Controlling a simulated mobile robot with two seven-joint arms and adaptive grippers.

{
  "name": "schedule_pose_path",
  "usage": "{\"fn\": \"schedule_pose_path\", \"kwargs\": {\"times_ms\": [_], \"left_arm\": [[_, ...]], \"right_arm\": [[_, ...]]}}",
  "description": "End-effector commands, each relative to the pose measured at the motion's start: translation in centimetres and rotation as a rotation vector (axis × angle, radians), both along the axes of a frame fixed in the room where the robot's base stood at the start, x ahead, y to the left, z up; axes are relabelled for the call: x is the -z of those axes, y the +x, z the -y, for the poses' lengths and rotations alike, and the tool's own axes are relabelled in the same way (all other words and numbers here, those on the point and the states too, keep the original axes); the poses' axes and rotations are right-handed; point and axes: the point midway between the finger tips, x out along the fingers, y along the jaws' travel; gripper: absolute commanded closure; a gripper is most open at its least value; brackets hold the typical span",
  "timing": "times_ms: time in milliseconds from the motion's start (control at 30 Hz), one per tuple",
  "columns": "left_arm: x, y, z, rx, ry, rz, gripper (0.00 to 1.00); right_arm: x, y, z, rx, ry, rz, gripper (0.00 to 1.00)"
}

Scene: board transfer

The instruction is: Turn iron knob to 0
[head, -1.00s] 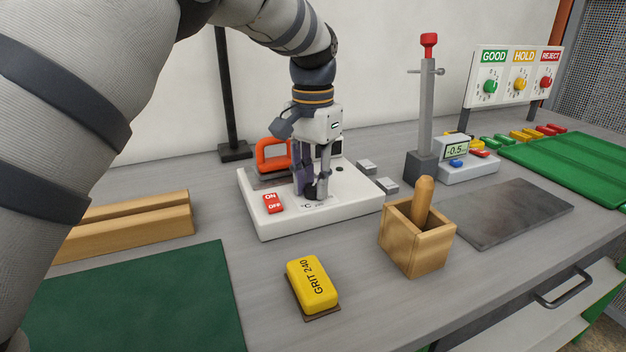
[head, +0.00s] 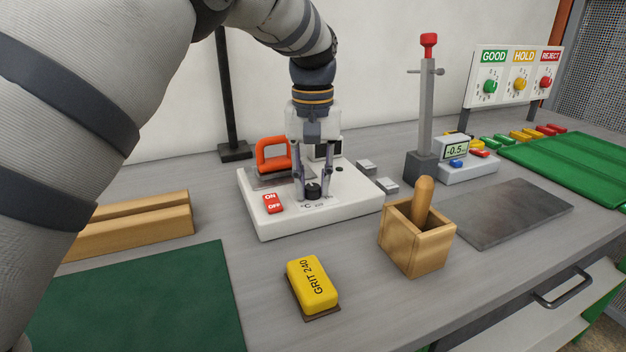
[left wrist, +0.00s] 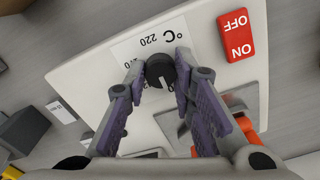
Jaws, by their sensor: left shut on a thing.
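The black iron knob (head: 313,190) stands on the front of the white iron base (head: 350,205). My left gripper (head: 314,193) points down over it and is shut on it, one finger on each side. In the left wrist view the knob (left wrist: 160,70) sits between the fingertips (left wrist: 160,72), with a pale pointer line toward the bottom of the picture. A printed °C scale (left wrist: 150,40) is beside it; "220" is legible and other marks are partly hidden by the fingers. The red ON/OFF switch (head: 272,203) is left of the knob. My right gripper is not in view.
A red-handled iron (head: 272,155) stands on the base behind the switch. A grey post (head: 426,110) and small display unit (head: 468,168) stand right.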

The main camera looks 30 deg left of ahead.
Motion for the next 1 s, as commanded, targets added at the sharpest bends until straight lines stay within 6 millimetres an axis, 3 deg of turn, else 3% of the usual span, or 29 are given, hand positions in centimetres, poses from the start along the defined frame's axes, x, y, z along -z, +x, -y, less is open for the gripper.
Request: {"fn": "schedule_pose_path", "kwargs": {"times_ms": [533,567,633,1000], "left_arm": [[-0.07,0.0,-0.07,-0.024,0.002,0.001,1.0],[-0.08,0.0,-0.07,-0.024,0.002,0.001,0.74],[-0.07,0.0,-0.05,-0.023,0.001,0.0,0.58],[-0.72,0.04,-0.02,-0.022,0.0,0.002,0.56]], "right_arm": [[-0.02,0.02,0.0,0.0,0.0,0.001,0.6],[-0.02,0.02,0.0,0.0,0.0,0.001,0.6],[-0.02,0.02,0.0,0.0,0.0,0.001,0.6],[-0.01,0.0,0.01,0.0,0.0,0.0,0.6]]}}
